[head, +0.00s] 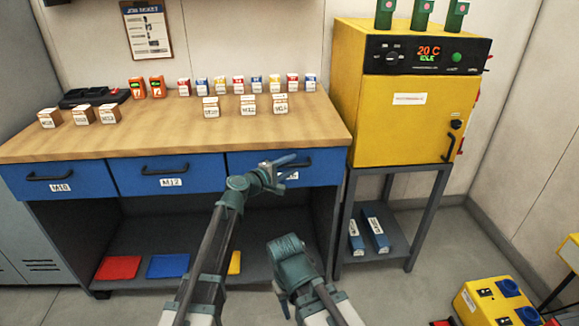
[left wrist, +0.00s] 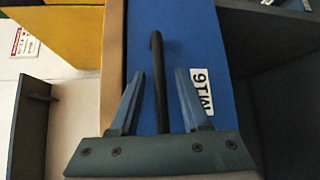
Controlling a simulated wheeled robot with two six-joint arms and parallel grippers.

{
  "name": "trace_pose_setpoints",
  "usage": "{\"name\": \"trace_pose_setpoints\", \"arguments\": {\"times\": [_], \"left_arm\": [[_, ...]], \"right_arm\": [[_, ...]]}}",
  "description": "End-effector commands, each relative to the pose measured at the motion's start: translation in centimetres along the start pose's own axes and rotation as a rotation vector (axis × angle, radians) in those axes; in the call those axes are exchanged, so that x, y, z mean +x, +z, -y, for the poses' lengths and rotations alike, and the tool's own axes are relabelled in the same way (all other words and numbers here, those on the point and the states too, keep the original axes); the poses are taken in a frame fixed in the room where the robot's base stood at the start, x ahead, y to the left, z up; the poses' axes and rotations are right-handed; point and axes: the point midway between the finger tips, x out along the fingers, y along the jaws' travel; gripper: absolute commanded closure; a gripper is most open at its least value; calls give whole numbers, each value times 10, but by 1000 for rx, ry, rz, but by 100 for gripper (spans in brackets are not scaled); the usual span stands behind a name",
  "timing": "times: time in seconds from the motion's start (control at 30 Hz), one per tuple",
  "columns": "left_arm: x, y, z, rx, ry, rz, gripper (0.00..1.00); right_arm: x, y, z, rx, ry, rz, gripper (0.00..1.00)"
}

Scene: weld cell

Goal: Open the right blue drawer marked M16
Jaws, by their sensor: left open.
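The right blue drawer marked M16 (head: 322,166) is under the workbench top and looks shut, level with the other drawers. Its label and handle are mostly covered by my left gripper (head: 287,168) in the head view. In the left wrist view the blue drawer front (left wrist: 195,40) shows turned on its side, with the M16 label (left wrist: 202,92) and the black bar handle (left wrist: 158,75). My left gripper (left wrist: 158,95) is open, one finger on each side of the handle, with gaps to both. My right gripper (head: 288,255) hangs low before the bench; its fingers cannot be made out.
The drawers marked M12 (head: 168,174) and M10 (head: 62,180) are shut to the left. The wooden bench top (head: 150,135) carries several small boxes. A yellow oven (head: 405,115) on a grey stand (head: 390,185) is close on the right. Open floor lies before the stand.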

Motion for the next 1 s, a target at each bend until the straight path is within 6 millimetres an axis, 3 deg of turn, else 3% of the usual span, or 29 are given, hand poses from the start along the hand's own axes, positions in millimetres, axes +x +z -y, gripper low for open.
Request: {"name": "trace_pose_setpoints", "arguments": {"times": [0.03,0.27,1.0], "left_arm": [[0,0,0,0,0,0,59],[0,0,0,0,0,0,100],[0,0,0,0,0,0,100]], "right_arm": [[0,0,0,0,0,0,50],[0,0,0,0,0,0,50],[0,0,0,0,0,0,50]]}}
